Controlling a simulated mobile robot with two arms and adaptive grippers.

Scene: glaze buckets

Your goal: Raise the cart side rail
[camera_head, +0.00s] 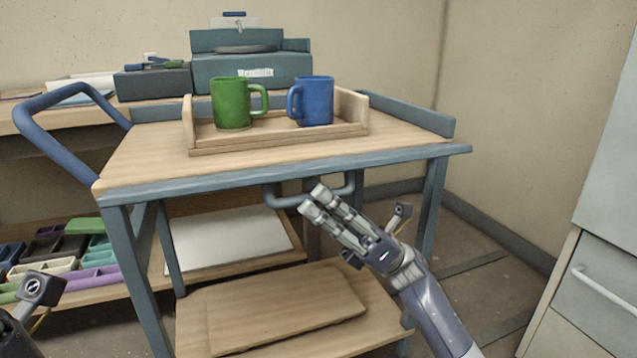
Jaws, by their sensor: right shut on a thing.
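The cart (130,190) has a wooden top with blue-grey edges and legs. Its side rail (283,202), a blue-grey bent bar, hangs lowered below the near edge of the top. My right gripper (315,198) reaches in from the lower right and is shut on the side rail, near its middle. The fingers hide part of the bar. Only a wrist part of my left arm shows at the lower left edge, and its fingers are out of the frame.
A wooden tray (270,144) on the cart top holds a green mug (231,103) and a blue mug (318,102). A blue push handle (60,135) sticks out at left. A drawer cabinet (595,290) stands at right. Floor between cart and cabinet is clear.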

